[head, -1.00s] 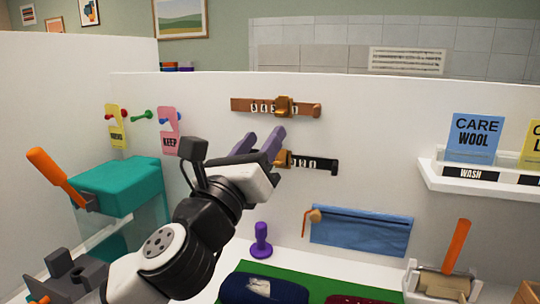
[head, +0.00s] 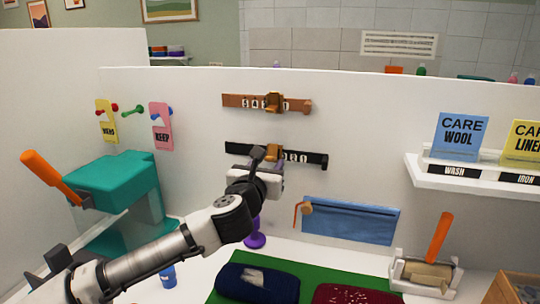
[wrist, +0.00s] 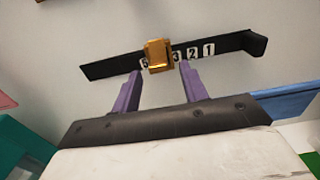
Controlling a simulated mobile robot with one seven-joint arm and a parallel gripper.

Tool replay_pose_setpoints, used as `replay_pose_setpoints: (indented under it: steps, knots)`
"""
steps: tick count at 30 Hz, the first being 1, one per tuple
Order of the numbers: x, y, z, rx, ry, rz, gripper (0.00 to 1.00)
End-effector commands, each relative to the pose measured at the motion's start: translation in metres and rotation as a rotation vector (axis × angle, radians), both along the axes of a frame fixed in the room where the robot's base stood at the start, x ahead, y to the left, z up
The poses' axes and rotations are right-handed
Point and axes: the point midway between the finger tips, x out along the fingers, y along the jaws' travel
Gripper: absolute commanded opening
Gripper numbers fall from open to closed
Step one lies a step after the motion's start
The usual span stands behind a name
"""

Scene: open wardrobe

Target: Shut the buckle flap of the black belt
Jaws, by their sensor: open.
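The black belt (head: 306,157) is fixed level on the white wall, below a brown belt. Its gold-brown buckle (head: 273,152) sits near the middle, partly behind my gripper. In the wrist view the black belt (wrist: 232,44) runs across, with number tags beside the gold buckle (wrist: 157,54). The buckle covers part of the number row; how far its flap stands open I cannot tell. My gripper (wrist: 160,72) is open, its purple fingers spread on either side below the buckle with nothing between them. In the head view my gripper (head: 266,170) is just below the buckle.
The brown belt (head: 240,101) with its own buckle hangs above. A blue pouch (head: 350,221) is on the wall at lower right, and a purple peg (head: 255,240) stands below my gripper. A teal box (head: 115,185) is at left, a shelf with cards (head: 470,172) at right.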

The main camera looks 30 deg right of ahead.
Motion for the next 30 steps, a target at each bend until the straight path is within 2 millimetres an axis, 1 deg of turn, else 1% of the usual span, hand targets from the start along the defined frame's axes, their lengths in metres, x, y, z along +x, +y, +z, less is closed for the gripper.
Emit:
replay_pose_setpoints:
  steps: [1, 6, 10, 17, 20, 27, 28, 30]
  knots:
    - [0.005, -0.007, 0.002, -0.001, 0.001, -0.001, 0.44]
    - [0.017, -0.019, 0.001, -0.001, 0.001, 0.0, 0.44]
    - [0.021, -0.023, 0.0, -0.001, 0.001, 0.0, 0.44]
    - [0.021, -0.023, 0.0, -0.001, 0.0, 0.0, 0.44]
    - [0.021, -0.023, 0.0, -0.001, 0.0, 0.0, 0.33]
    - [0.021, -0.023, 0.0, -0.001, 0.0, 0.0, 0.02]
    - [0.021, -0.023, 0.0, -0.001, 0.0, 0.0, 0.0]
    - [0.021, -0.023, -0.001, -0.002, -0.001, -0.001, 0.0]
